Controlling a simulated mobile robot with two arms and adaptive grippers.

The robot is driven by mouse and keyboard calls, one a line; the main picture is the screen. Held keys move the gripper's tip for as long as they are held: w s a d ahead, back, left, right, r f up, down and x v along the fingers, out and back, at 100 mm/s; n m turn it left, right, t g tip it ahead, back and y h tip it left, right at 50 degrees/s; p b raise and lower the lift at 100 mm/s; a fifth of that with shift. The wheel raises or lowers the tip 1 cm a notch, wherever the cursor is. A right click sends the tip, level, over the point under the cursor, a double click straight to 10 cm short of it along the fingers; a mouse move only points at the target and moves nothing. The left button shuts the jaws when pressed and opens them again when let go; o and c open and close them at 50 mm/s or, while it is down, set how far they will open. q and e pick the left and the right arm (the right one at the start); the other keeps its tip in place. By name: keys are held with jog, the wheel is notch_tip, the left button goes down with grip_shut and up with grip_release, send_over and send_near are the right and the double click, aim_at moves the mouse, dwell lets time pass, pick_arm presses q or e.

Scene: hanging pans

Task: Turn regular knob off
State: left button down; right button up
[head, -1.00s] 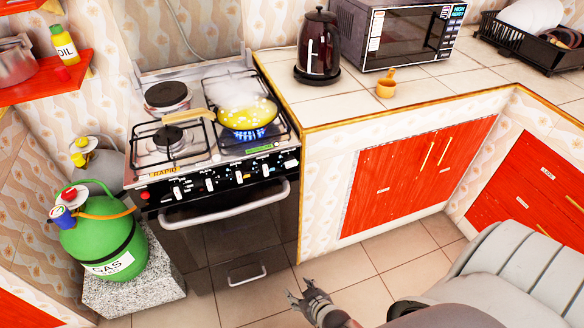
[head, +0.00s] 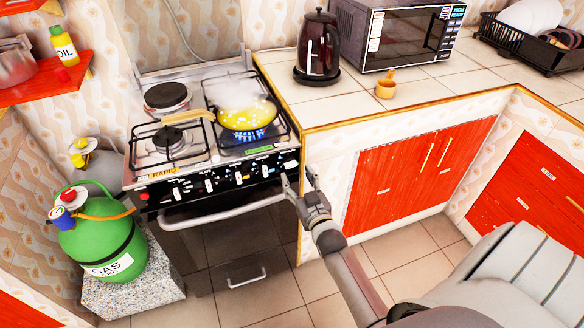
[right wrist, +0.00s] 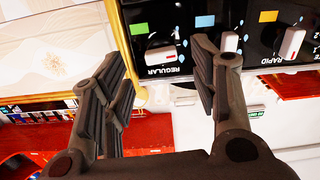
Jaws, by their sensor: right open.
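The stove's front panel (head: 222,182) carries a row of white knobs. The regular knob (head: 290,165) is the rightmost one in the head view. In the right wrist view, the white regular knob (right wrist: 160,54) shows above its upside-down "REGULAR" label, beyond the gap between my fingers. My right gripper (head: 298,178) is open and empty, just in front of the panel's right end; its fingers (right wrist: 160,55) spread either side of the knob in the picture. I cannot tell whether they touch it. My left gripper is out of view.
The oven handle (head: 225,208) runs below the knobs. The counter's side wall (head: 325,170) is close to the right of my gripper. A neighbouring "RAPID" knob (right wrist: 292,42) is nearby. A green gas bottle (head: 103,245) stands left; the floor in front is clear.

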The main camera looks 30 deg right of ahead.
aim_at(290, 163)
jog(key=shift+x, duration=2.7)
jog(key=c, duration=1)
